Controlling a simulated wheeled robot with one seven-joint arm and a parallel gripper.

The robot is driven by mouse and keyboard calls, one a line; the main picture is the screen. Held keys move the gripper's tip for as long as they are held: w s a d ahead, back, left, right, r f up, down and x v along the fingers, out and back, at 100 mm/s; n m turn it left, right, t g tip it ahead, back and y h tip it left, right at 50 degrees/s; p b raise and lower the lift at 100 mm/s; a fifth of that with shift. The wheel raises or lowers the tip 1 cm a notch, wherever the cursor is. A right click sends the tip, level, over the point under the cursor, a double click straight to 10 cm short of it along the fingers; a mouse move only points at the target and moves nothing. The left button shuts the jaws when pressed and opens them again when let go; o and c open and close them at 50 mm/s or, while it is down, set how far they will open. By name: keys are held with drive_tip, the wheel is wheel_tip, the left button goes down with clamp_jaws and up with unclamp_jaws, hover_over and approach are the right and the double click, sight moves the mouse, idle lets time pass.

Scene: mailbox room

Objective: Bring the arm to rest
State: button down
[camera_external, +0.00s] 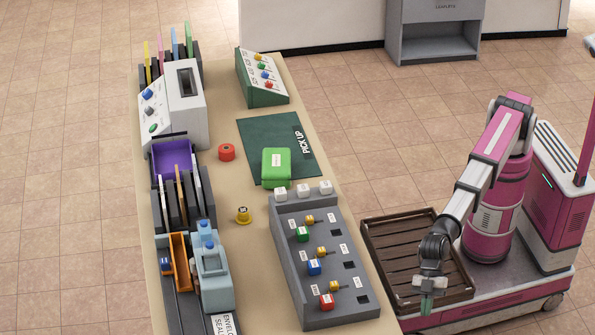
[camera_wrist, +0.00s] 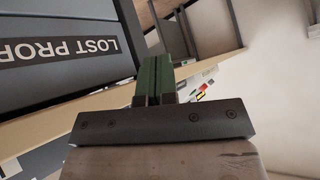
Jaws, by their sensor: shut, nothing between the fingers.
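My gripper (camera_external: 427,304) is at the lower right in the external view, pointing down over the front edge of my base.
The long table (camera_external: 222,281) carries a grey panel (camera_external: 321,208) with coloured keys, a green box (camera_external: 276,166) on a pick-up mat (camera_external: 254,130), and devices along its left. A grey cabinet (camera_external: 433,47) stands behind. A dark "LOST PROP" panel (camera_wrist: 60,75) shows in the wrist view.

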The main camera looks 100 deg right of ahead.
drive_tip(key=w+d+f+m+h, duration=0.2)
drive_tip(key=d+f, duration=0.4)
drive_tip(key=d, duration=0.6)
drive_tip(key=w+d+f+m+h, duration=0.15)
drive_tip(key=d+f, duration=0.35)
drive_tip(key=d, duration=0.8)
drive_tip(key=w+d+f+m+h, duration=0.15)
drive_tip(key=d+f, duration=0.45)
drive_tip(key=d, duration=0.6)
drive_tip(key=s+d+f+m+g+h, duration=0.1)
drive_tip(key=s+d, duration=0.3)
drive_tip(key=d, duration=0.7)
drive_tip(key=s+d+f+m+g+h, duration=0.1)
drive_tip(key=s+d+f, duration=0.3)
drive_tip(key=d, duration=0.7)
drive_tip(key=s+d+f+m+g+h, duration=0.1)
drive_tip(key=s+d+f+m, duration=0.2)
drive_tip(key=d, duration=0.8)
drive_tip(key=shift+s+g, duration=0.3)
drive_tip(key=shift+s, duration=0.25)
